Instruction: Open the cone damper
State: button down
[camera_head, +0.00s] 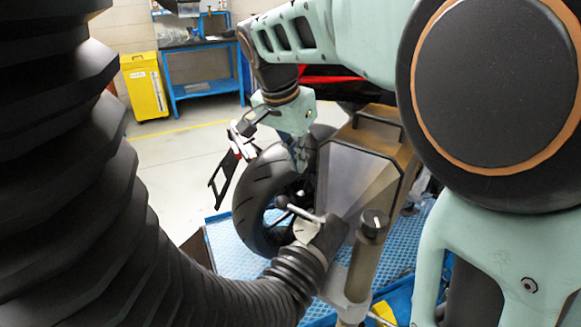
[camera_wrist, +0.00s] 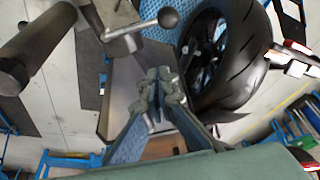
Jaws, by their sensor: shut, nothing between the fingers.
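The cone (camera_head: 352,185) is a grey metal hood with a dark rim, standing beside the motorcycle's rear wheel; its grey face also shows in the wrist view (camera_wrist: 122,82). Below it, where the black hose joins, is the damper lever (camera_head: 303,210), a thin metal rod with a dark ball at its end. In the wrist view the lever (camera_wrist: 142,25) is at the top, its ball (camera_wrist: 168,17) pointing right toward the tyre. My gripper (camera_head: 300,163) is shut and empty, above the lever and apart from it. Its fingertips (camera_wrist: 158,88) appear in front of the cone's face.
The motorcycle's rear tyre (camera_head: 258,205) is close to the left of the cone. A post with a black knob (camera_head: 373,224) stands at the front right. A thick ribbed black hose (camera_head: 75,190) fills the left side. A yellow bin (camera_head: 144,86) and blue workbench (camera_head: 205,90) are far behind.

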jog(key=shift+s, duration=0.1)
jog(key=shift+f, duration=0.1)
jog(key=x, duration=1)
jog(key=s+a, duration=0.1)
jog(key=s+a+p, duration=0.1)
jog(key=s, duration=0.1)
jog(key=shift+s+a, duration=0.1)
jog(key=shift+a, duration=0.05)
